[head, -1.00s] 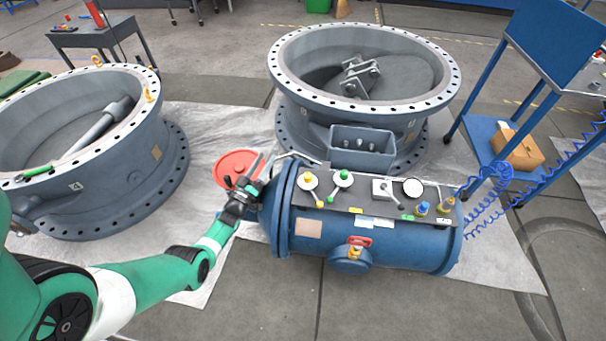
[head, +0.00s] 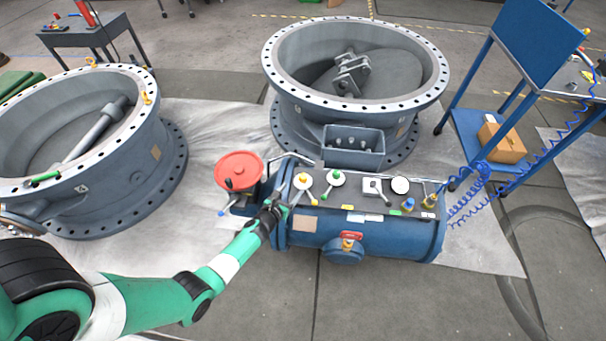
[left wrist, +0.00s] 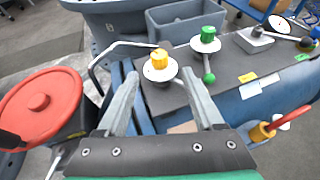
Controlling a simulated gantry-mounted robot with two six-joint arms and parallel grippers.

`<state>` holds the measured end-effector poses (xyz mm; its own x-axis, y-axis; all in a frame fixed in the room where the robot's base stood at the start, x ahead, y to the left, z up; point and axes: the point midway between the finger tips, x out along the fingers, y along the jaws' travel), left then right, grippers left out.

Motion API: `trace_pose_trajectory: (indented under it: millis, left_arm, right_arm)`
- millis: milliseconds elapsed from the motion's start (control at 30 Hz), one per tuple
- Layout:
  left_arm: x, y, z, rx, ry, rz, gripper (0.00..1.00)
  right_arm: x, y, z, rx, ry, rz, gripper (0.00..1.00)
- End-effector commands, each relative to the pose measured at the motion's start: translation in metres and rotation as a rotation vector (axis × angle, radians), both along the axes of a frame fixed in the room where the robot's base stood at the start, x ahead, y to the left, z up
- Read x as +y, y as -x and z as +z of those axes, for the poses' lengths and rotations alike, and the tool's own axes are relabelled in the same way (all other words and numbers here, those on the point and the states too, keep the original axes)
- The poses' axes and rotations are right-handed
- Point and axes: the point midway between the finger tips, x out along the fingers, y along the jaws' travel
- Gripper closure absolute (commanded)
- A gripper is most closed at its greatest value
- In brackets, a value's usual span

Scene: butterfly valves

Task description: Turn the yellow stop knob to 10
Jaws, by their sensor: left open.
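The yellow stop knob (head: 303,178) sits on a white round dial at the left end of the control panel on the blue tank (head: 390,238). The dial marks are too small to read. My left gripper (head: 284,190) is open and empty, just left of and short of the knob; its two fingers also show in the left wrist view (left wrist: 165,88). My right gripper is not in view.
A green knob (head: 336,178) with its own lever stands just right of the yellow one. A red handwheel (head: 239,169) is left of the tank. A bent metal handle (left wrist: 115,50) rises at the panel's left edge. A grey box (head: 352,158) stands behind the panel.

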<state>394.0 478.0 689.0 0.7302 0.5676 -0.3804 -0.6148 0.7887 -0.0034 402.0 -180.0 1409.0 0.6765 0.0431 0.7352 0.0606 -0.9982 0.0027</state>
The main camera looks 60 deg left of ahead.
Motion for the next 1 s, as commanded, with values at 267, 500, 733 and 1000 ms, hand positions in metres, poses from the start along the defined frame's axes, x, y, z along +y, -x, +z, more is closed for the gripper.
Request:
trace_pose_trajectory:
  millis: [267,500,733,1000]
  left_arm:
    - [0.013,-0.015,-0.014,-0.001,0.001,0.003,0.31]
    - [0.045,-0.055,-0.04,0.001,-0.001,0.004,0.31]
    - [0.064,-0.079,-0.048,0.003,0.0,0.004,0.31]
    - [0.067,-0.084,-0.045,0.004,-0.001,0.003,0.31]
  right_arm:
    - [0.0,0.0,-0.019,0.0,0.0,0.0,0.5]
    - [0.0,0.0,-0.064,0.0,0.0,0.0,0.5]
    - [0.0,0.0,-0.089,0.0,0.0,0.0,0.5]
    - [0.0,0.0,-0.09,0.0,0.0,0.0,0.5]
